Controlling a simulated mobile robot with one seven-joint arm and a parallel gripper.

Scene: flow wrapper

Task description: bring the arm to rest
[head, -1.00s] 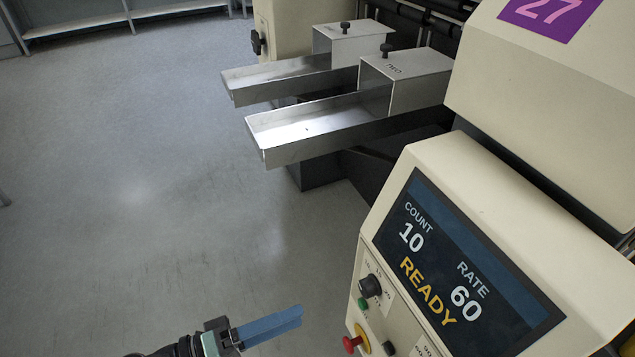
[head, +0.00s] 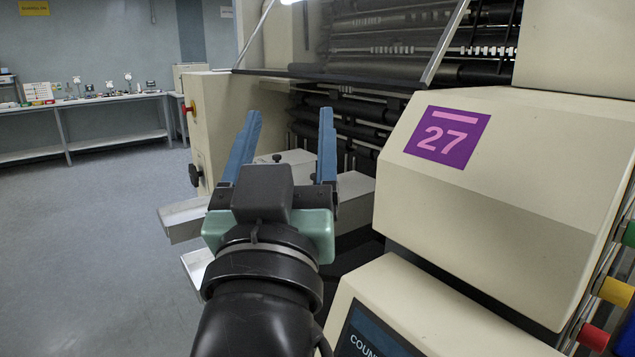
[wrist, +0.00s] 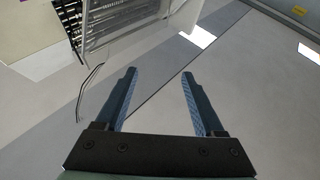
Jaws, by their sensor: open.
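My gripper (head: 286,143) is raised in front of the wrapper machine in the head view, its two blue fingers wide apart and pointing up and away. Nothing is between the fingers. The gripper and wrist hide part of the metal chutes.
Two metal chutes (head: 182,219) stick out to the left behind my wrist. The display panel (head: 372,338) is cut off at the bottom. A bench (head: 100,103) with small items stands along the far wall. The floor (head: 85,240) at left is clear.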

